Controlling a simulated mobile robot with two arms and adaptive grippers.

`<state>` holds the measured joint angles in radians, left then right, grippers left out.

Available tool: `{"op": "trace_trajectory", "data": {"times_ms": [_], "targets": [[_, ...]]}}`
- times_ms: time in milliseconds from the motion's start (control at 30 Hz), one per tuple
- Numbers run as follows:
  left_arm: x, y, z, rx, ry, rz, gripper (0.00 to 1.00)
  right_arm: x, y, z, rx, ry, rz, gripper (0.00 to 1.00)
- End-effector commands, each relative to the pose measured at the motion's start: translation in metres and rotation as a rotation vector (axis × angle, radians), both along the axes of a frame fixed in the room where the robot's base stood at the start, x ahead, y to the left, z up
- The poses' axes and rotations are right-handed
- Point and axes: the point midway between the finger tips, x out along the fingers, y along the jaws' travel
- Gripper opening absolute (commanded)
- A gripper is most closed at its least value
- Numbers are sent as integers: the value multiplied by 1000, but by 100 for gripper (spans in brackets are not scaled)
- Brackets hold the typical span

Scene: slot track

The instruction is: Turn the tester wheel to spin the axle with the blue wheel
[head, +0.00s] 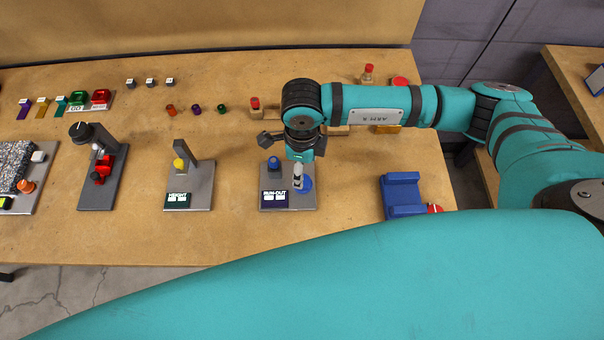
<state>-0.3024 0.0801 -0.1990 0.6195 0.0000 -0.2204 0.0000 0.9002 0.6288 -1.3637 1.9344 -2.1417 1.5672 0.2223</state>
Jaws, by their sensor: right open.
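The run-out tester (272,207) is a grey plate with a black RUN-OUT label, near the front middle of the table. A small blue wheel (273,163) shows at its back left. A larger blue disc (307,184) is at its right, partly behind a pale upright part (298,173). I cannot tell which blue part is the tester wheel, and the axle is not clearly visible. My right gripper (296,145) points down over the back of the tester, open, its dark fingers spread apart. I cannot tell whether it touches anything. My left gripper is not in view.
The HEIGHT tester (203,194) and a grey stand with a red part (97,199) stand to the left. A blue cradle (402,194) is to the right. Small coloured parts (196,109) and red and green trays (92,97) lie behind. Bare table separates the stands.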

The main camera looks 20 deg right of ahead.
Motion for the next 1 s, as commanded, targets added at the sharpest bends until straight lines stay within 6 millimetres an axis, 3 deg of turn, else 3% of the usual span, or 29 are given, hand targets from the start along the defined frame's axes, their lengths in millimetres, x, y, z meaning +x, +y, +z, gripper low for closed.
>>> {"op": "trace_trajectory", "data": {"times_ms": [100, 300, 733, 1000], "targets": [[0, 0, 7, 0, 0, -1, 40, -1, 0, -24, 0, 5, 0, 60], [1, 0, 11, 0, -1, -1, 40, 0, 1, -51, 1, 2, 1, 60], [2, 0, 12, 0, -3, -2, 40, -1, 1, -62, 2, 1, 2, 60], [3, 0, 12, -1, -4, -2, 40, 0, 1, -62, 2, 1, 2, 25]]}}
